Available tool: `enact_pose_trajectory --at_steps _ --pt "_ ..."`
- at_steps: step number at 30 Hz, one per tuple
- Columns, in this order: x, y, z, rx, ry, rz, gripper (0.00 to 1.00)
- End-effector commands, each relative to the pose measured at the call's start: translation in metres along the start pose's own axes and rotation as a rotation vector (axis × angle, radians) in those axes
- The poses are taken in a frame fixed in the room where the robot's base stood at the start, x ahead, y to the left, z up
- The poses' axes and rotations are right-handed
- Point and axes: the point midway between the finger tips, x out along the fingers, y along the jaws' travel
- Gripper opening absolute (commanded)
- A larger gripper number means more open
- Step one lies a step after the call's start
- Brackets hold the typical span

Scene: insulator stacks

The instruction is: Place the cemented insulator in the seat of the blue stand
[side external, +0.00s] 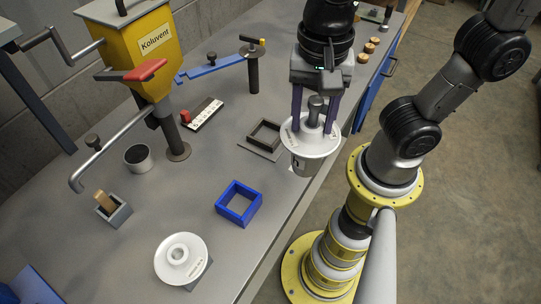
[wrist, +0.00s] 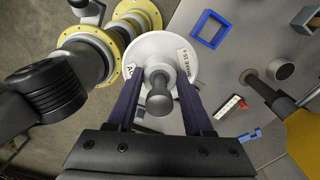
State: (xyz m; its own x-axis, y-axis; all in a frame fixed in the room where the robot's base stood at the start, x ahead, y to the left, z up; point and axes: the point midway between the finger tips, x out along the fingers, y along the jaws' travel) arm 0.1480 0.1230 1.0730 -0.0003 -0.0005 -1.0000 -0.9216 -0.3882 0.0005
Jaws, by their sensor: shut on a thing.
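My gripper (side external: 313,122) is shut on the pin of an insulator with a wide white disc (side external: 322,145) and a grey cap below. It holds the insulator upright, raised near the table's right edge. The wrist view shows the disc (wrist: 160,48) with printed labels and the grey pin between the two purple fingers (wrist: 159,100). The blue stand (side external: 231,216), a square open frame, sits on the table, left of and nearer the camera than the held insulator. Its seat looks empty. It also shows in the wrist view (wrist: 198,25), upper right, apart from the insulator.
A second white insulator (side external: 166,263) stands at the front. A dark square frame (side external: 252,147) lies behind the blue stand. A can (side external: 138,158), a brush box (side external: 118,216), a power strip (side external: 205,113) and a yellow hopper (side external: 140,50) stand left. Table around the blue stand is clear.

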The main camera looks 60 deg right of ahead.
Motion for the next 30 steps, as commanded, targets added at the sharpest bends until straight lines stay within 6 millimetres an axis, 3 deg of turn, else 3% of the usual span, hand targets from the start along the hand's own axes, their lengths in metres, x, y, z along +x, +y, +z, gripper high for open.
enact_pose_trajectory --at_steps 5,17,24,30 --pt "0.007 -0.018 0.005 0.001 -0.001 -0.003 0.0" --pt "0.04 -0.09 0.027 0.002 -0.001 -0.003 0.0" --pt "0.075 -0.116 0.035 0.002 -0.001 -0.004 0.0" --pt "0.087 -0.126 0.038 0.002 -0.002 -0.006 0.0"
